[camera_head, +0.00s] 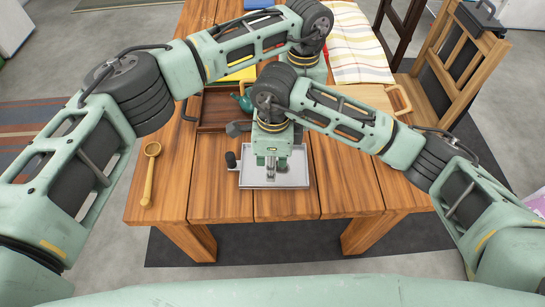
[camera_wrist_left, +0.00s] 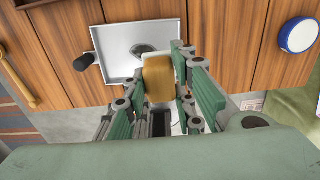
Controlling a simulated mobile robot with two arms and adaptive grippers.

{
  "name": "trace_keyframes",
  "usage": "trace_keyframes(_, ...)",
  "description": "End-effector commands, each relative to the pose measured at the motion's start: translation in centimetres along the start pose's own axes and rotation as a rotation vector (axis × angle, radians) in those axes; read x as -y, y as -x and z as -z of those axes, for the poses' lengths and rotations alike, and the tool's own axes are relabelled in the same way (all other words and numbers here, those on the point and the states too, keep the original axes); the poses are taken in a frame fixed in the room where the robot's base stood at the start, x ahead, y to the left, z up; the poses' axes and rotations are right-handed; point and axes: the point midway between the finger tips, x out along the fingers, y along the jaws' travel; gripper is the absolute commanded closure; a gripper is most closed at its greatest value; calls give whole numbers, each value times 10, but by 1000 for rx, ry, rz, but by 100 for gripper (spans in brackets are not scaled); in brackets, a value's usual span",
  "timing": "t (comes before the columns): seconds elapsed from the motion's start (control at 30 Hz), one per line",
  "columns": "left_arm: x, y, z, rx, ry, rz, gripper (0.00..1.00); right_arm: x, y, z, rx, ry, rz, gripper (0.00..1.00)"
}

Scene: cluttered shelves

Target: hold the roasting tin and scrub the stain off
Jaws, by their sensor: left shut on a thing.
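The roasting tin (camera_head: 297,179) is a shallow grey rectangular tray near the table's front edge, with a dark handle at its left. The left wrist view shows the same tin (camera_wrist_left: 112,42) with a dark round stain (camera_wrist_left: 143,48) on its floor. In that view my left gripper (camera_wrist_left: 160,88) is shut on a yellow-brown block with a pale far end, the scrubber (camera_wrist_left: 157,82). The block overlaps the tin's near right part; contact is unclear. In the head view my arms overlap, and a gripper (camera_head: 271,165) is over the tin. My right gripper's fingers cannot be made out for certain.
A wooden spoon (camera_head: 149,178) lies left of the tin. A brown tray (camera_head: 214,110) is behind it, partly hidden by my arms. A striped cloth (camera_head: 357,45) lies at the back right. A round blue-and-white thing (camera_wrist_left: 298,35) is right of the tin.

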Motion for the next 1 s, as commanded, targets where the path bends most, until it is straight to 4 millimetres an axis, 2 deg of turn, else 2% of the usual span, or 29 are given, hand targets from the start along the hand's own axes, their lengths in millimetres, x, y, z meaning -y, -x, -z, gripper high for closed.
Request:
trace_keyframes(0.1, 0, 0, 0, 0, 0, 0, 96, 9, 11, 2, -23, 32, 39, 74)
trace_keyframes(0.23, 0, 0, 0, 0, 0, 0, 96, 10, 3, 3, -29, 38, 44, 74)
trace_keyframes(0.7, 0, 0, 0, 0, 0, 0, 96, 13, -81, 5, -29, 35, 42, 74)
trace_keyframes(0.8, 0, 0, 0, 0, 0, 0, 96, 14, -93, 5, -28, 34, 42, 74)
trace_keyframes(1.0, 0, 0, 0, 0, 0, 0, 96, 15, -105, 5, -27, 36, 44, 74)
